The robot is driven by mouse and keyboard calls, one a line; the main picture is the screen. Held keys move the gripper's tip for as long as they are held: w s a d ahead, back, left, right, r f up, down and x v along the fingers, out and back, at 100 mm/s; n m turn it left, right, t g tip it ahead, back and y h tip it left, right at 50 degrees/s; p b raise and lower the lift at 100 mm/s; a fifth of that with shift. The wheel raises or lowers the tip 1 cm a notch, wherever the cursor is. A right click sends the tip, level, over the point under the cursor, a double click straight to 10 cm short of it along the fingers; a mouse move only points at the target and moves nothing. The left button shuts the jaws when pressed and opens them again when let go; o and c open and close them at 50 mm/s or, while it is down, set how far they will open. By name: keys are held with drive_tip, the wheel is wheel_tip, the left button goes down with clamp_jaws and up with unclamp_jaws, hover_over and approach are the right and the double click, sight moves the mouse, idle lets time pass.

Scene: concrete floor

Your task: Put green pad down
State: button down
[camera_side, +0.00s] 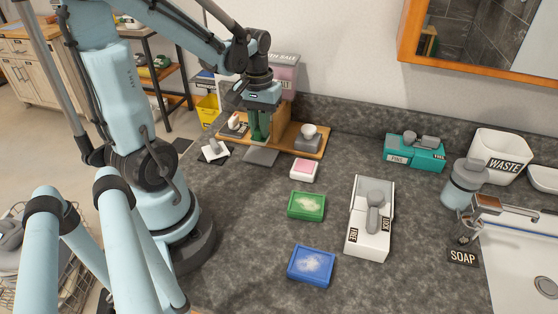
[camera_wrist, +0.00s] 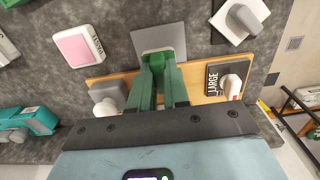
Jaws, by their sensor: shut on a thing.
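My gripper (camera_side: 259,138) points down at the back of the counter, by the wooden stand. Its green fingers (camera_wrist: 163,72) are shut on a small green pad (camera_wrist: 163,38) with a pale edge. In the wrist view the pad overlaps the grey plate (camera_wrist: 148,36); I cannot tell whether it touches. The plate (camera_side: 260,158) lies flat in front of the stand. In the side view the fingers largely hide the held pad.
The wooden stand (camera_side: 312,152) holds a grey block with a white knob (camera_side: 308,131). A pink-topped white box (camera_side: 304,170), a blue box (camera_side: 311,265) and a white device (camera_side: 371,235) stand on the counter. The sink (camera_side: 520,262) is at right.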

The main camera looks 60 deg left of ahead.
drive_tip(key=shift+f, duration=2.05)
drive_tip(key=c, duration=1.1)
unclamp_jaws()
drive_tip(key=shift+f, duration=0.1)
wheel_tip(320, 180, up, 12)
drive_tip(key=shift+d, duration=0.15)
drive_tip(key=w+d+m+t, duration=0.3)
drive_tip(key=d+m+t, duration=0.4)
drive_tip(key=d, duration=0.8)
drive_tip(key=shift+w+f+m, duration=0.3)
drive_tip(key=shift+w+m, duration=0.1)
drive_tip(key=shift+m, duration=0.6)
